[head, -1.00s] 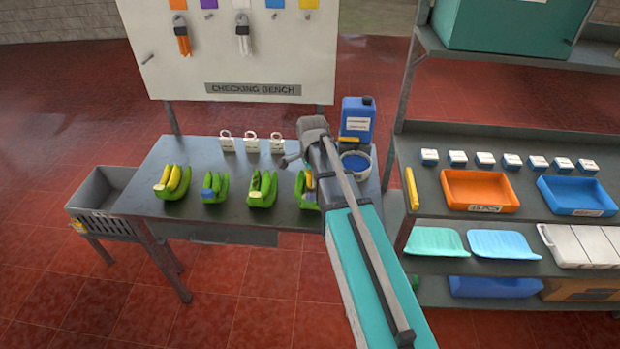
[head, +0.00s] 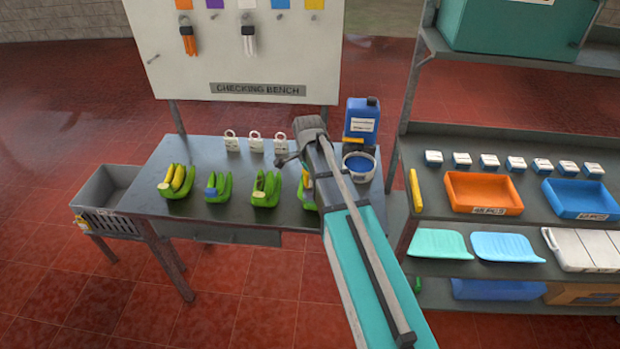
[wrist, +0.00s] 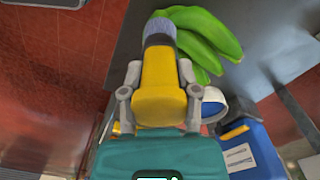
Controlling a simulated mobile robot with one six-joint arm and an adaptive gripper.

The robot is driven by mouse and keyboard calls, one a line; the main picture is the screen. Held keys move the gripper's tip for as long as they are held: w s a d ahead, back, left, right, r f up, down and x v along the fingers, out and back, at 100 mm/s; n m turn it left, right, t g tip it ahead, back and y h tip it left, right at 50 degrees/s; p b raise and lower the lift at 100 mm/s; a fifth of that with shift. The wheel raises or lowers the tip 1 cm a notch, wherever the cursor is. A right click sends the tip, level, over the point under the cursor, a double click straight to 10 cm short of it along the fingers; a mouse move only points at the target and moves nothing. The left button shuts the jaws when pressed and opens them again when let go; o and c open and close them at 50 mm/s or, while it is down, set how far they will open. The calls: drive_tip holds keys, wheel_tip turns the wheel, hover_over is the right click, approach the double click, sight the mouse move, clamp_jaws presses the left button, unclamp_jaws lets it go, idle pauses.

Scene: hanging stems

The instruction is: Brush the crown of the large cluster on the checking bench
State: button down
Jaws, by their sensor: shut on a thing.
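My gripper (wrist: 160,75) is shut on a yellow-handled brush (wrist: 158,103) with grey-blue bristles. In the wrist view the bristles overlap the left side of a green banana cluster (wrist: 204,33); I cannot tell whether they touch it. In the head view the checking bench (head: 235,150) carries a row of clusters: one with yellow fruit (head: 177,181), one with a blue patch (head: 217,187), a green one (head: 265,189), and a right-hand one (head: 307,194) partly hidden by my arm. Which cluster is the large one is unclear.
A blue jug (head: 361,122) and a white tub with blue contents (head: 358,163) stand at the bench's right end, close to my arm. Several white tags (head: 256,143) stand at the back. A grey bin (head: 103,190) is left; a shelf with trays (head: 484,192) is right.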

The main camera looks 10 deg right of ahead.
drive_tip(key=shift+s+d, duration=0.1)
drive_tip(key=shift+d, duration=0.05)
idle(0.3)
drive_tip(key=shift+s+d, duration=0.35)
drive_tip(key=shift+d, duration=0.5)
drive_tip(key=shift+w+a, duration=0.1)
drive_tip(key=shift+a, duration=0.05)
drive_tip(key=shift+w+a, duration=0.35)
drive_tip(key=shift+a, duration=0.5)
drive_tip(key=shift+s+d, duration=0.1)
drive_tip(key=shift+d, duration=0.05)
drive_tip(key=shift+s+d, duration=0.35)
drive_tip(key=shift+d, duration=0.5)
idle(0.4)
